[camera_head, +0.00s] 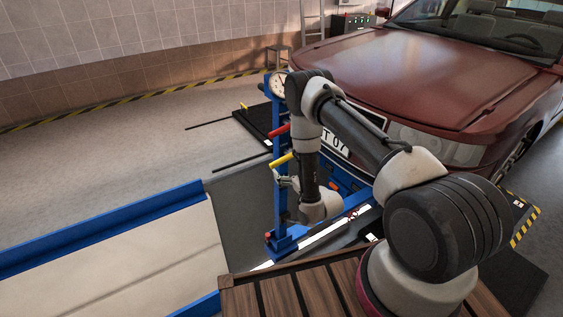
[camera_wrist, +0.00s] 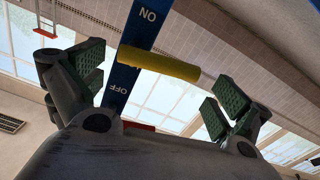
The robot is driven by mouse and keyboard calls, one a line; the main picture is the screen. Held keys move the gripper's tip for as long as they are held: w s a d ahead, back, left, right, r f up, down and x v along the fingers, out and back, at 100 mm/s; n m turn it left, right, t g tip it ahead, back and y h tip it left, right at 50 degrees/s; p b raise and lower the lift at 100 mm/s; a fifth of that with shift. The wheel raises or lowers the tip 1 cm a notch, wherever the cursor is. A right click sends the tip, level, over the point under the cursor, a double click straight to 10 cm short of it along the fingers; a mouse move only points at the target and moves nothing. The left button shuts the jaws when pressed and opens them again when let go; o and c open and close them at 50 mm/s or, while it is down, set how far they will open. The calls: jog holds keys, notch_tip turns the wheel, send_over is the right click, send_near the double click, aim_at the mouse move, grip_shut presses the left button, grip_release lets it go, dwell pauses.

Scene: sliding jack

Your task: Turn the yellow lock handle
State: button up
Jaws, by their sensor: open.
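The yellow lock handle (camera_head: 281,160) sticks out from a blue post (camera_head: 280,205) in the head view. In the wrist view the yellow handle (camera_wrist: 160,63) is a short bar extending right from the blue plate (camera_wrist: 135,48). The plate is marked ON at the top and OFF lower down, with the handle between the labels. My gripper (camera_head: 284,180) is close to the handle, just below it. In the wrist view my gripper (camera_wrist: 157,87) has its green-padded fingers wide apart, with the handle between and beyond them. No contact shows.
A red handle (camera_head: 278,131) sits above the yellow one, and a round gauge (camera_head: 279,84) tops the post. A dark red car (camera_head: 420,75) stands behind and right. A wooden slatted surface (camera_head: 290,292) lies in front. Open floor (camera_head: 120,140) is to the left.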

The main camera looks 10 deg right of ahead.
aim_at(283, 162)
jog(key=x, duration=0.5)
jog(key=shift+c, duration=0.4)
jog(key=c, duration=1)
jog(key=shift+w, duration=0.1)
